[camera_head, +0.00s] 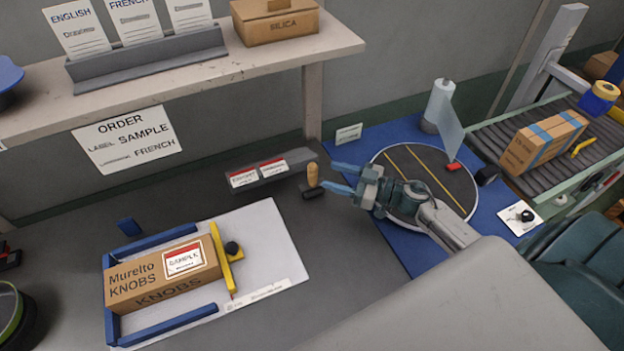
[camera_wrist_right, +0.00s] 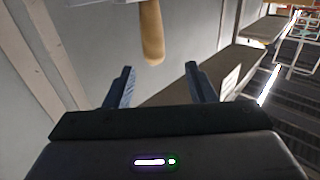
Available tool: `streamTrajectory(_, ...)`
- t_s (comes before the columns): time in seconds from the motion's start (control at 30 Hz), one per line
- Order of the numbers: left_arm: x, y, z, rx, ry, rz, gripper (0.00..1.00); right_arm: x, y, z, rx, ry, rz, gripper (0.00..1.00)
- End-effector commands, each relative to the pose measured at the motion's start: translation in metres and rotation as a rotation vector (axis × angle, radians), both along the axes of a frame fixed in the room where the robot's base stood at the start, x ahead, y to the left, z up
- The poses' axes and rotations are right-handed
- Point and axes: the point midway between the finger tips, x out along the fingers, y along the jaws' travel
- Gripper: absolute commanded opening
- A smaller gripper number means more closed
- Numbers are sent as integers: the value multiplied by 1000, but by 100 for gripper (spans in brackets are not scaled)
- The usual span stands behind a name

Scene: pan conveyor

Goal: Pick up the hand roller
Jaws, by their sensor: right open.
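The hand roller (camera_head: 313,178) stands on the grey table near the centre in the head view, with a tan wooden handle upright and a dark roller at its base. In the right wrist view its tan handle (camera_wrist_right: 151,32) shows ahead, beyond the fingertips. My right gripper (camera_head: 338,177) is open, with blue fingers pointing left at the roller from its right side. The fingers in the wrist view (camera_wrist_right: 158,75) are apart with nothing between them. I cannot tell from the head view whether a finger touches the roller. My left gripper is not in view.
A grey label holder (camera_head: 270,172) lies just left of the roller. A box of knobs (camera_head: 160,279) sits between blue rails on a white sheet (camera_head: 268,243). A round turntable (camera_head: 395,158) and a conveyor (camera_head: 487,143) are at right. A shelf (camera_head: 250,58) overhangs the back.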

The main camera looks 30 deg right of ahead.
Motion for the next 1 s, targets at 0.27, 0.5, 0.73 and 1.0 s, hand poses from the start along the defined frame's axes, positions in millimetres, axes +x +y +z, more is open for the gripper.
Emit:
streamTrajectory(0.27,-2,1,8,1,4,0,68,15,13,1,1,0,0,50)
streamTrajectory(0.5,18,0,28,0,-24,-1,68,43,29,1,4,0,-1,50)
streamTrajectory(0.73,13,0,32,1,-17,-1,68,55,41,-3,1,1,1,50)
streamTrajectory(1.0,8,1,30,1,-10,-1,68,55,41,-4,0,1,1,35)
